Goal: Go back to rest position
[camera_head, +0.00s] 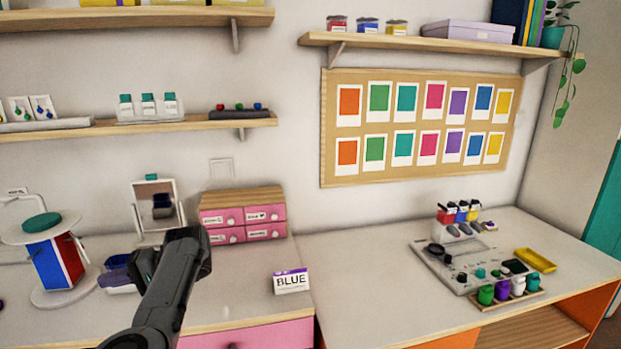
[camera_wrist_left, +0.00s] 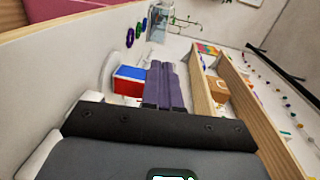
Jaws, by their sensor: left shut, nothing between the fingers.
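My left arm comes in from the lower left of the head view. Its dark gripper (camera_head: 112,273) points left above the left desk, close to the right of a red and blue block (camera_head: 55,264) on a round stand. In the left wrist view the gripper's two long fingers (camera_wrist_left: 165,84) lie side by side, shut, with nothing between them. The same red and blue block (camera_wrist_left: 129,80) shows just left of the fingers there. My right gripper is in neither view.
Pink drawers (camera_head: 243,216) and a small mirror (camera_head: 158,207) stand behind the arm. The right desk holds a grey board (camera_head: 455,262), paint jars (camera_head: 503,288) and a yellow tray (camera_head: 536,260). The right desk's left part is clear.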

